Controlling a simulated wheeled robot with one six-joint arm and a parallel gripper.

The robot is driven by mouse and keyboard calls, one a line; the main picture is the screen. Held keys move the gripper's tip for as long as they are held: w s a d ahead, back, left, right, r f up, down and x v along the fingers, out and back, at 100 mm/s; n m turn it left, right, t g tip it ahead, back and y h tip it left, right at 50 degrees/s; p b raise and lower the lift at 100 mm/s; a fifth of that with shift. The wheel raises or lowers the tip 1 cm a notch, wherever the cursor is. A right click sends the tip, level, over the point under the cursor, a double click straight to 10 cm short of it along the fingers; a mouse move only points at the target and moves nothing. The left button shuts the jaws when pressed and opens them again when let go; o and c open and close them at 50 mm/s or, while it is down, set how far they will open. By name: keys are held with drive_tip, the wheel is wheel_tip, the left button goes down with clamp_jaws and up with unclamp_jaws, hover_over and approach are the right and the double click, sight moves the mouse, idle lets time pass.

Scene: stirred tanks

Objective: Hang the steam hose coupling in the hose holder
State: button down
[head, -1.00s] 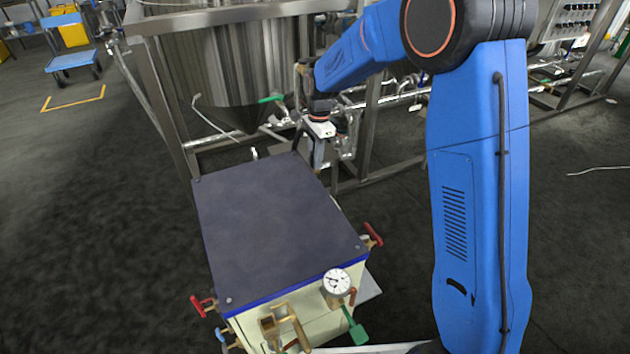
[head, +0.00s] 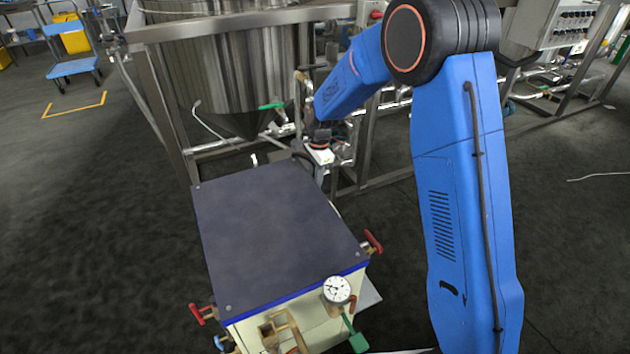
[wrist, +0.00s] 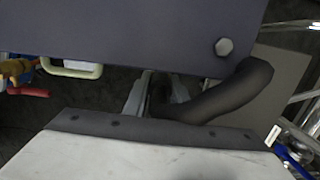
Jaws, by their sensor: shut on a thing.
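My gripper (head: 320,174) is low at the far right corner of the dark-topped steam unit (head: 270,225), its tips partly hidden by the unit. In the wrist view the two grey fingers (wrist: 154,98) are shut beside the unit's edge. I cannot make out the hose holder for certain in either view.
A steel tank (head: 225,75) on a tubular frame stands just behind the gripper, with pipes and a green-handled valve (head: 271,106). Red-handled valves (head: 373,242) and a gauge (head: 337,290) stick out of the unit. Open floor lies to the left.

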drive_tip(key=c, duration=1.5)
unclamp_jaws()
drive_tip(key=shift+f, duration=0.1)
drive_tip(key=shift+o, duration=0.2)
